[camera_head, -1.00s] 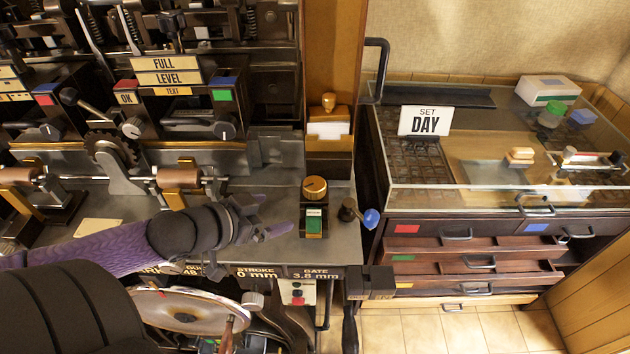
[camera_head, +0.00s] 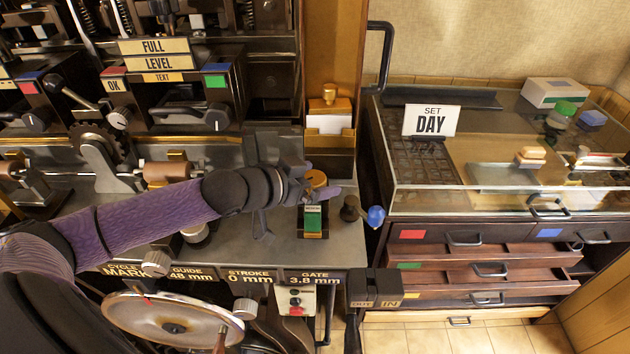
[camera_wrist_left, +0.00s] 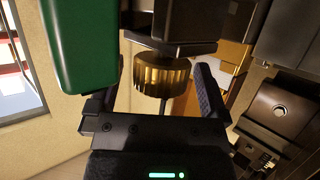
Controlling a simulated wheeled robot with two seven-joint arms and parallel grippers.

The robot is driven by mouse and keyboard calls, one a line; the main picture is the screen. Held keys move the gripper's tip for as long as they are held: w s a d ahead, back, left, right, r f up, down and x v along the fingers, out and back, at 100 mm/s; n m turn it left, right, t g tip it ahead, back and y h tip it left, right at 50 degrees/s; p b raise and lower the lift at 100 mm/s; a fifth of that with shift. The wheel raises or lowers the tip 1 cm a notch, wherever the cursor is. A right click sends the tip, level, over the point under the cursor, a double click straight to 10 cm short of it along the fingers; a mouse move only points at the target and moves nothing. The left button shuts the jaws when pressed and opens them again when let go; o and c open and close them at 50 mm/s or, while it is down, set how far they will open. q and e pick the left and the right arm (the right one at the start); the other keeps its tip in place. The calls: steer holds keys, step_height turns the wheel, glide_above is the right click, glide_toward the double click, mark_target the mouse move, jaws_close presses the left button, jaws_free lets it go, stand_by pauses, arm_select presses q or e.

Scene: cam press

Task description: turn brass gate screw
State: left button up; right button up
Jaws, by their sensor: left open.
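The brass gate screw, a round knurled knob (camera_head: 317,179), tops a small block with a green label (camera_head: 313,218) near the right end of the metal press table. My left gripper (camera_head: 311,187) is at this knob, and its fingers partly hide it in the head view. In the left wrist view the knob (camera_wrist_left: 162,73) shows between the two spread fingers of the open gripper (camera_wrist_left: 156,92). I cannot tell whether either finger touches it. A gate sign (camera_head: 314,277) on the table's front edge reads 3.8 mm. My right gripper is not in view.
A lever with a blue ball (camera_head: 375,216) stands just right of the knob block. A wooden card holder (camera_head: 328,122) is behind it. A glass-topped cabinet (camera_head: 500,195) with a DAY sign (camera_head: 431,121) stands to the right. An OUT/IN box (camera_head: 375,288) is in front.

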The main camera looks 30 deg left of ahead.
arm_select(q)
steer(key=c, duration=1.3)
steer(key=n+y+p, duration=0.1)
steer(key=p, duration=0.1)
steer(key=n+y+p, duration=0.1)
steer(key=y+p, duration=0.1)
steer(key=p, duration=0.1)
steer(key=n+y+p, duration=0.1)
steer(key=p, duration=0.1)
steer(key=shift+r+n+t, duration=0.3)
steer(key=shift+n, duration=0.1)
steer(key=n+y+p, duration=0.2)
steer(key=y, duration=0.1)
steer(key=shift+w+f, duration=0.1)
steer(key=shift+f, duration=0.1)
steer(key=shift+f+n+y, duration=0.1)
steer(key=shift+n+y, duration=0.7)
steer(key=shift+g, duration=0.4)
steer(key=shift+n+y, duration=0.4)
steer(key=shift+a, duration=0.1)
